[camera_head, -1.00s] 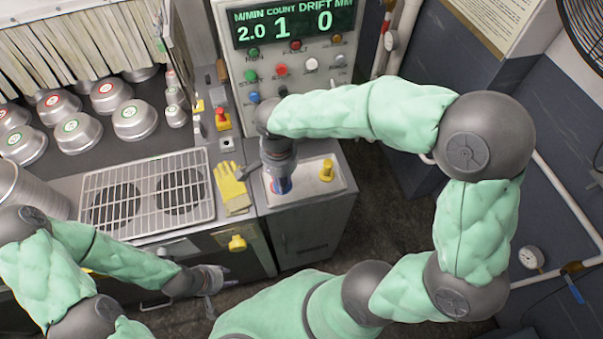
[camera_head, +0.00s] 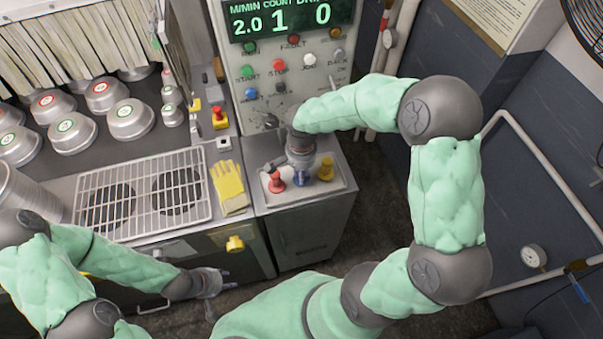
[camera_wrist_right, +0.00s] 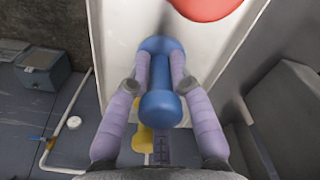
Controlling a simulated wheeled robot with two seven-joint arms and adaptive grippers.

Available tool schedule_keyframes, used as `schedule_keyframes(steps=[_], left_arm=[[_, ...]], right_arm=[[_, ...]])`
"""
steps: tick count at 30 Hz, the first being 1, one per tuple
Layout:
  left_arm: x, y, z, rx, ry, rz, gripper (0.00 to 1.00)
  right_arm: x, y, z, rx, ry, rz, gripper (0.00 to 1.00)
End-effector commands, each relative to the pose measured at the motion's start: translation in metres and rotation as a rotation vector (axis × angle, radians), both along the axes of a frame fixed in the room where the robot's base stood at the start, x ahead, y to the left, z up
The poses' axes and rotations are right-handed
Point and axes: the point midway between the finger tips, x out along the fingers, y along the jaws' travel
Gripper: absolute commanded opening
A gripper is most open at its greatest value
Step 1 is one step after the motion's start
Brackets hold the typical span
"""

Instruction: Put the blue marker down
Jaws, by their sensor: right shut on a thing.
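The blue marker (camera_head: 302,179) is upright between the red marker (camera_head: 276,182) and the yellow marker (camera_head: 325,169), at the pale tray (camera_head: 338,188) on the cabinet top. My right gripper (camera_head: 301,168) comes down on it from above. In the right wrist view both fingers are shut around the narrow part of the blue marker (camera_wrist_right: 161,108), and its far end is against or just above the white tray surface (camera_wrist_right: 118,50); I cannot tell if it touches. My left gripper (camera_head: 222,283) hangs in front of the stove; its opening is too small to tell.
The red marker is close by at the top of the right wrist view (camera_wrist_right: 205,7). A yellow glove (camera_head: 230,188) and a wire rack (camera_head: 145,190) lie left of the tray. The control panel (camera_head: 290,60) stands behind. Several lidded pans (camera_head: 130,120) sit at the back left.

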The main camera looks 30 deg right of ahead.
Motion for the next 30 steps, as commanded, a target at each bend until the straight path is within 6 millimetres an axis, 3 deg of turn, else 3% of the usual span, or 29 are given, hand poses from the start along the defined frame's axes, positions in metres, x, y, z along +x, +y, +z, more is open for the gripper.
schedule_keyframes(steps=[13,14,15,16,30], left_arm=[[0.0,0.0001,-0.0052,0.0,0.0,0.0,0.4],[0.0,0.0,-0.0042,0.0,0.0,0.0,0.4],[-0.0001,0.0,-0.0038,0.0,0.0,0.0,0.4],[0.0,0.0,-0.0037,0.0,0.0,0.0,0.4],[0.0,0.0,0.0013,0.0,0.0,0.0,0.4]], right_arm=[[0.0014,-0.0004,-0.008,0.0,-0.005,-0.001,0.0],[0.0008,-0.0001,-0.0075,0.0,-0.004,-0.001,0.3],[0.0008,-0.0002,-0.0072,0.0,-0.004,0.0,0.41],[0.0007,-0.0001,-0.0072,0.0,-0.004,-0.001,0.46],[0.0015,-0.0004,0.002,0.0,-0.005,-0.001,0.46]])
